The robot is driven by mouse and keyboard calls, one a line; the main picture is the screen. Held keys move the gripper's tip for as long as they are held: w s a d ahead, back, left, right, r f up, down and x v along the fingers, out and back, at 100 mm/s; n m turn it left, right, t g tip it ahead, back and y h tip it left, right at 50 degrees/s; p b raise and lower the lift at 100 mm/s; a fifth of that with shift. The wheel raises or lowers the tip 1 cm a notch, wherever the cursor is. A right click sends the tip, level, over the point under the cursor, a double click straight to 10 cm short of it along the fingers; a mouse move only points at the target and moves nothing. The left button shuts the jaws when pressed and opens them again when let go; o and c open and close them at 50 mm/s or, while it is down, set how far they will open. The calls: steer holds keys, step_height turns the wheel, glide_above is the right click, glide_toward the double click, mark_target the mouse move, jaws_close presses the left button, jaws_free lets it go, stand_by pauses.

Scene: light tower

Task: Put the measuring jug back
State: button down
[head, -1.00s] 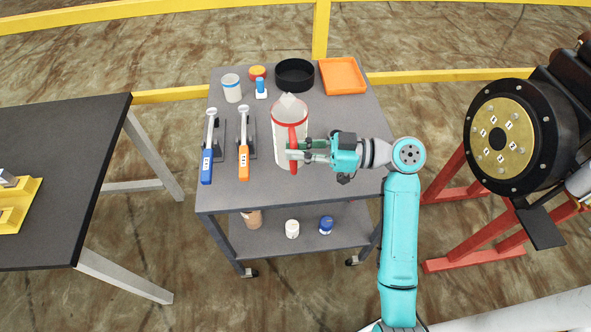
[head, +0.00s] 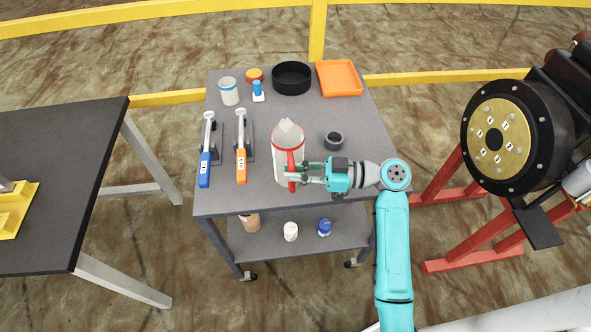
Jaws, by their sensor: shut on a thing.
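The measuring jug (head: 283,145) is white and translucent, with a red rim and a red handle. It is over the grey top of the trolley (head: 355,195), near the middle of its front half. My gripper (head: 297,174) comes from the right and is shut on the jug's handle (head: 291,170). The jug looks roughly upright, its spout pointing to the back. I cannot tell whether its base touches the top.
Blue (head: 204,165) and orange (head: 241,160) wrenches lie left of the jug. A dark ring-shaped part (head: 333,140) stands to its right.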

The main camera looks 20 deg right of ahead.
steer(key=c, duration=1.2)
jaws_free()
steer(key=v, duration=1.1)
steer(key=shift+w, duration=0.15)
